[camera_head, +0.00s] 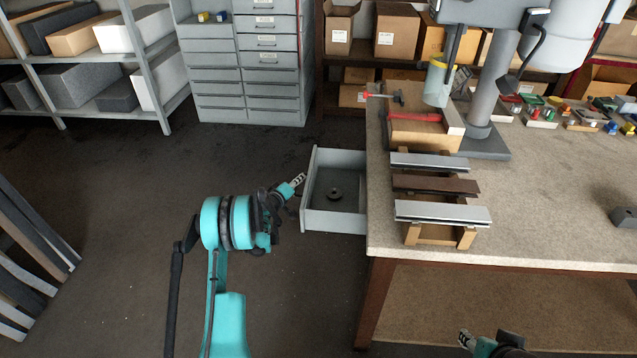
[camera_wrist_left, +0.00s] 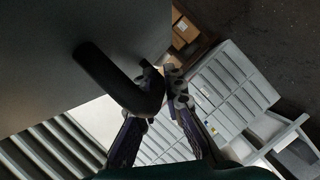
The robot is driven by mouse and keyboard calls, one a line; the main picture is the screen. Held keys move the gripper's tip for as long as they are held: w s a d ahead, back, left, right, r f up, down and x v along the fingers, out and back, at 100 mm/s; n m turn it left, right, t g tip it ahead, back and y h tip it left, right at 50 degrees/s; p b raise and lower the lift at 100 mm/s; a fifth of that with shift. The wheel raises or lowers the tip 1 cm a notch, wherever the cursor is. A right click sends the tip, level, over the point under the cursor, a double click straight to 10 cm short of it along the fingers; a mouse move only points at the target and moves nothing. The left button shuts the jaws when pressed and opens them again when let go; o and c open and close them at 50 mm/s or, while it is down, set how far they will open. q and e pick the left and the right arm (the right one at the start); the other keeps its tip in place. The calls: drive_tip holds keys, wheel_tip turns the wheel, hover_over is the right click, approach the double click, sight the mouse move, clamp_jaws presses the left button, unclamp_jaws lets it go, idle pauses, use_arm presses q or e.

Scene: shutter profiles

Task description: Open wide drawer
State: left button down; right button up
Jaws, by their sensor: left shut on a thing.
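The wide drawer (camera_head: 337,222) is a grey box under the left end of the workbench, pulled out to the left with its inside showing. My left gripper (camera_head: 298,180) is at the outer face of its front. In the left wrist view, the grey drawer front (camera_wrist_left: 60,50) carries a dark bent handle (camera_wrist_left: 105,75). My left gripper's fingers (camera_wrist_left: 163,88) are shut on this handle near its bend. My right gripper (camera_head: 465,340) shows only partly at the bottom edge, away from the drawer; its jaws are unclear.
A dark round part (camera_head: 335,193) lies in the drawer. The workbench (camera_head: 560,190) holds shutter profiles (camera_head: 440,212) on wooden supports and a drill press (camera_head: 490,90). A grey drawer cabinet (camera_head: 240,100) and shelves (camera_head: 150,80) stand behind.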

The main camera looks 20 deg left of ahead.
use_arm(q)
drive_tip(key=s+a, duration=0.2)
drive_tip(key=a, duration=0.4)
drive_tip(key=shift+a, duration=0.2)
drive_tip(key=c, duration=1.6)
unclamp_jaws()
drive_tip(key=v, duration=1.2)
